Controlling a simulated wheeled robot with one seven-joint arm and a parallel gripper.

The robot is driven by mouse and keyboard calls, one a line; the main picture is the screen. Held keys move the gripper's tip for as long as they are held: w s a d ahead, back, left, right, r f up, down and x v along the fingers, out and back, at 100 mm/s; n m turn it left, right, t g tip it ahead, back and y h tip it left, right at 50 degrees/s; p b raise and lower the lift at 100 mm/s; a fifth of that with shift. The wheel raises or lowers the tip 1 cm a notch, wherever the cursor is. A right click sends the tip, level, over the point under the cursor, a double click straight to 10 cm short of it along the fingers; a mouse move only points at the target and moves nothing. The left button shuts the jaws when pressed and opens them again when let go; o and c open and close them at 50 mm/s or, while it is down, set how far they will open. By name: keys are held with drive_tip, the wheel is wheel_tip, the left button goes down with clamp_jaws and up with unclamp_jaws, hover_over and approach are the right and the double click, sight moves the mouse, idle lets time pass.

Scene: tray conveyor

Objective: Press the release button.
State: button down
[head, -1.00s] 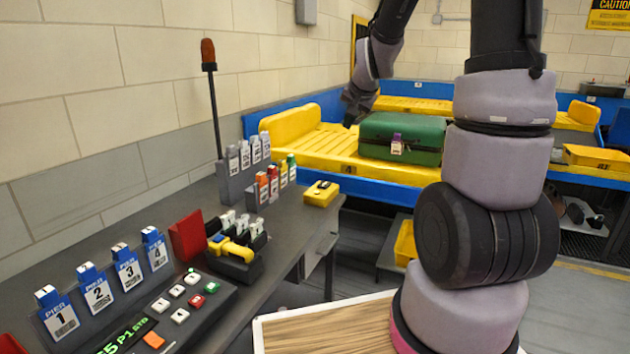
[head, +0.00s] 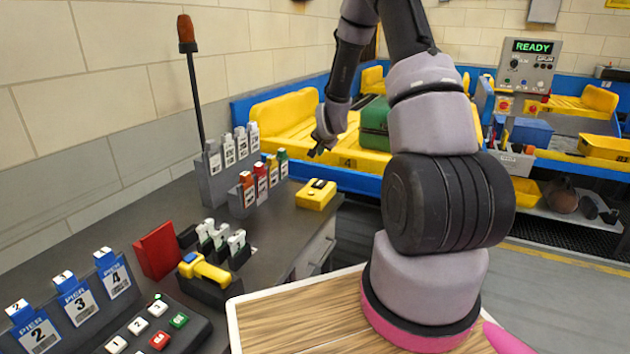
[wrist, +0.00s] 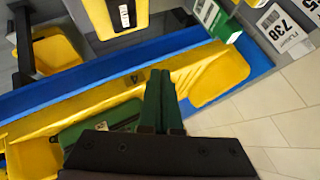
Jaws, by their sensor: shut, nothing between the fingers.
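I cannot tell which control is the release button. A yellow box (head: 316,194) with a dark top piece sits on the desk's far end; a similar yellow box shows at the top of the wrist view (wrist: 113,14). A grey control panel (head: 528,66) reading READY stands at the back right, with red and yellow buttons beneath. A keypad (head: 160,325) with white, red and green keys lies on the near desk. My gripper (head: 316,153) is shut and empty, in the air beyond the yellow box. Its fingers (wrist: 160,76) lie together in the wrist view.
A green suitcase (head: 374,125) lies on the yellow conveyor (head: 285,115) behind my gripper. The dark desk (head: 262,262) holds tag racks, a yellow-handled scanner (head: 204,272) and a red block (head: 156,250). A tall rod (head: 193,90) rises at the left.

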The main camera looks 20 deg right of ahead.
sight(319, 184)
drive_tip(key=shift+w+f, duration=0.15)
drive_tip(key=shift+f, duration=4.4)
drive_tip(key=shift+f, duration=0.1)
drive_tip(key=shift+f, duration=0.3)
drive_tip(key=shift+f, duration=0.5)
drive_tip(key=shift+r, duration=0.95)
